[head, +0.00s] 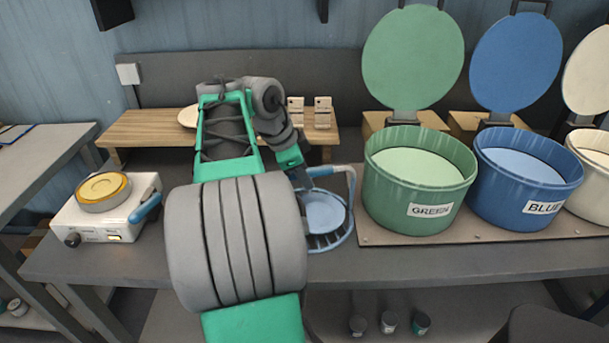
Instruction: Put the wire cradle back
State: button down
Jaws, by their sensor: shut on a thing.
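The wire cradle (345,232) is a round blue wire frame with a tall arched handle, right of my arm and left of the green tub. A light blue disc (323,212) shows inside it. My gripper (318,172) is at the cradle's handle and shut on it; my arm hides part of the fingers and the cradle's left side. The cradle looks upright. I cannot tell whether it touches the table or hangs just above it.
The open green tub (420,195), blue tub (520,190) and white tub (594,160) stand at right, lids raised. A white heater (97,222) with a yellow-topped dish (103,190) and blue handle is at left. A wooden shelf (150,125) stands behind. The front table strip (450,262) is clear.

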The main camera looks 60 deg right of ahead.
jog(key=c, duration=1.1)
grip_release()
jog(key=shift+c, duration=0.2)
jog(key=shift+f, duration=0.1)
jog(key=p+v, duration=0.3)
jog(key=v, duration=0.4)
jog(key=shift+r, duration=0.35)
jog(key=shift+a+r, duration=0.1)
jog(key=shift+a, duration=0.05)
jog(key=shift+w+a+n, duration=0.2)
jog(key=shift+w+n, duration=0.1)
jog(key=shift+w, duration=0.05)
jog(key=w+a+f+n+t+p, duration=0.1)
jog(key=w+a+n+t+p, duration=0.1)
jog(key=w+a+n, duration=0.55)
jog(key=w+a+f+n+t+p, duration=0.1)
jog(key=w+a+f+n+t, duration=0.1)
jog(key=w+a+n, duration=0.55)
jog(key=s+a+f+n+y+p, duration=0.1)
jog(key=a+n, duration=0.5)
jog(key=a, duration=0.6)
jog(key=s+a+f+n+t+y, duration=0.1)
jog(key=s+a+f+n+y, duration=0.2)
jog(key=a+n, duration=0.4)
jog(key=s+a+f, duration=0.1)
jog(key=a+f, duration=0.1)
jog(key=a, duration=0.3)
jog(key=shift+s+a+f+t+p, duration=0.2)
jog(key=shift+a+t+p, duration=0.1)
jog(key=shift+a+p, duration=0.1)
